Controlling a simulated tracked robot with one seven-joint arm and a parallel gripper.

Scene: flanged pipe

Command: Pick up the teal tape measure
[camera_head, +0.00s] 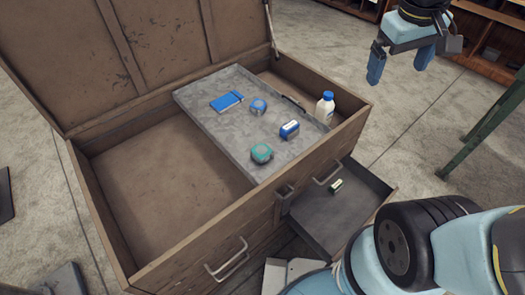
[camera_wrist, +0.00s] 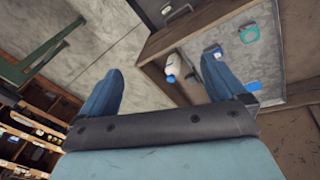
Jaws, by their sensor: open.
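The teal tape measure (camera_head: 262,153) is a small rounded block. It lies on the front part of the grey metal tray (camera_head: 205,104) in the open wooden chest, and it also shows in the wrist view (camera_wrist: 249,33) at the upper right. My gripper (camera_head: 398,72) is open and empty. It hangs in the air to the right of the chest, well apart from the tape measure. In the wrist view its blue fingers (camera_wrist: 162,68) are spread wide with nothing between them but floor and the chest's edge behind.
On the tray are a blue tape measure (camera_head: 258,106), a blue-and-white box (camera_head: 289,130) and a blue notebook (camera_head: 227,101). A white bottle (camera_head: 325,107) stands by the chest's right wall. The raised lid (camera_head: 125,50) stands behind.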

